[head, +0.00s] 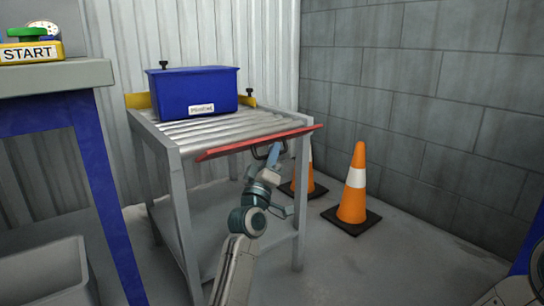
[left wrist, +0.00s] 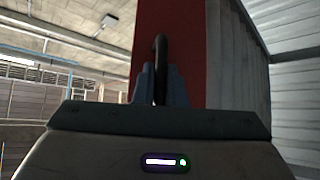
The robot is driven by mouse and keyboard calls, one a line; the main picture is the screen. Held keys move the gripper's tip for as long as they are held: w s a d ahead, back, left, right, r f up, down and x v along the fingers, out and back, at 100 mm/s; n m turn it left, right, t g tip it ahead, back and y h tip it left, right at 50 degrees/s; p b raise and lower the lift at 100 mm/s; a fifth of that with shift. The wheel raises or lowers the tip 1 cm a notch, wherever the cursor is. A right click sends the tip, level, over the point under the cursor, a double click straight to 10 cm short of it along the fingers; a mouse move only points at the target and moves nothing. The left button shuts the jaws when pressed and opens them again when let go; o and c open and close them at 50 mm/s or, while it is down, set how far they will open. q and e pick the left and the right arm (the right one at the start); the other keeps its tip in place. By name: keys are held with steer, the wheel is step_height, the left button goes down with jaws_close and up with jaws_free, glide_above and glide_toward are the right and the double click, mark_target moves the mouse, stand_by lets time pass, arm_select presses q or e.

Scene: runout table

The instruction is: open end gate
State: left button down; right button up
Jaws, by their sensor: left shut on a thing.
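The red end gate (head: 235,147) spans the front end of the roller table and shows as a thin, slanted strip. I cannot tell its exact angle. Its dark handle (head: 260,154) is on the front side, below the strip. My left gripper (head: 272,156) is at the handle, reaching up from below. In the left wrist view the gripper's fingers (left wrist: 159,88) are shut around the handle (left wrist: 160,55), with the red gate (left wrist: 190,50) behind it. My right gripper does not show.
A blue labelled bin (head: 180,92) sits on the rollers (head: 215,127) toward the back. Two orange cones (head: 354,185) stand right of the table. A bench (head: 45,75) with a START button box (head: 30,52) is at left. Open floor lies front right.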

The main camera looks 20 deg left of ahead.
arm_select(q)
steer(key=shift+w+a+f+b, duration=0.1)
steer(key=shift+a+f+b, duration=0.05)
steer(key=shift+f+b, duration=0.65)
steer(key=shift+a+f+b, duration=0.15)
steer(key=shift+f+b, duration=0.45)
steer(key=shift+f, duration=0.45)
